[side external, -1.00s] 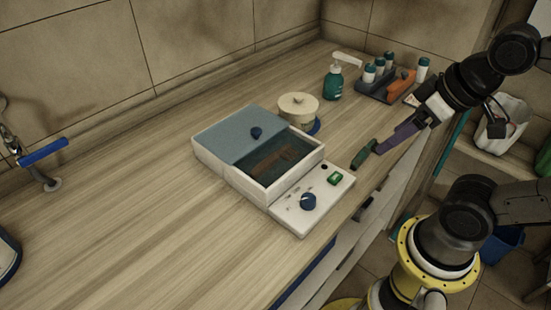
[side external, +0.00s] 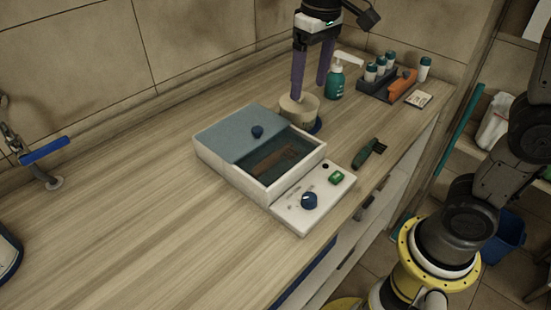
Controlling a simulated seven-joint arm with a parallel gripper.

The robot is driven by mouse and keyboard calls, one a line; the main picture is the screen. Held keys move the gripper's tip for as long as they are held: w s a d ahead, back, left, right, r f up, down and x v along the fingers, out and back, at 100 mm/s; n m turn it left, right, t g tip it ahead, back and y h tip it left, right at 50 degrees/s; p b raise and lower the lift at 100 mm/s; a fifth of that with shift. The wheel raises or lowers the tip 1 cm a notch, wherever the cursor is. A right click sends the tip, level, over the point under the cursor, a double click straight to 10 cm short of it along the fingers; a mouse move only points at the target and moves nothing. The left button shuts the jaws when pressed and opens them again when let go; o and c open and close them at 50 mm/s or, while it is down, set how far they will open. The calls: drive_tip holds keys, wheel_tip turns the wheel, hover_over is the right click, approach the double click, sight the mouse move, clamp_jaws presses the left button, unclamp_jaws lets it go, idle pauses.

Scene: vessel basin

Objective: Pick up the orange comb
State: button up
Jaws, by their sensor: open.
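A long brownish-orange thing (side external: 274,159), which may be the orange comb, lies inside the open part of a white basin box (side external: 228,173). Its teeth are too dim to make out. A blue-grey lid (side external: 228,132) with a dark blue knob (side external: 257,131) covers the back left of the box. My gripper (side external: 310,93) is open and empty, with its purple fingers pointing down behind the box. One finger overlaps the cream round container (side external: 291,108); I cannot tell whether they touch. A brighter orange thing (side external: 403,85) sits in the dark rack at the back right.
A green-handled brush (side external: 369,152) lies near the right counter edge. The box front has a blue dial (side external: 309,200) and green switch (side external: 336,177). The left counter is mostly clear.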

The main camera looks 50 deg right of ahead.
wheel_tip(320, 180, down, 3)
drive_tip(key=w+a+g, duration=0.1)
drive_tip(key=w, duration=0.1)
hover_over(294, 154)
wheel_tip(294, 154, down, 8)
drive_tip(key=shift+a+f, duration=0.1)
drive_tip(key=shift+a, duration=0.05)
drive_tip(key=shift+f, duration=2.8)
clamp_jaws()
drive_tip(key=shift+r, duration=0.1)
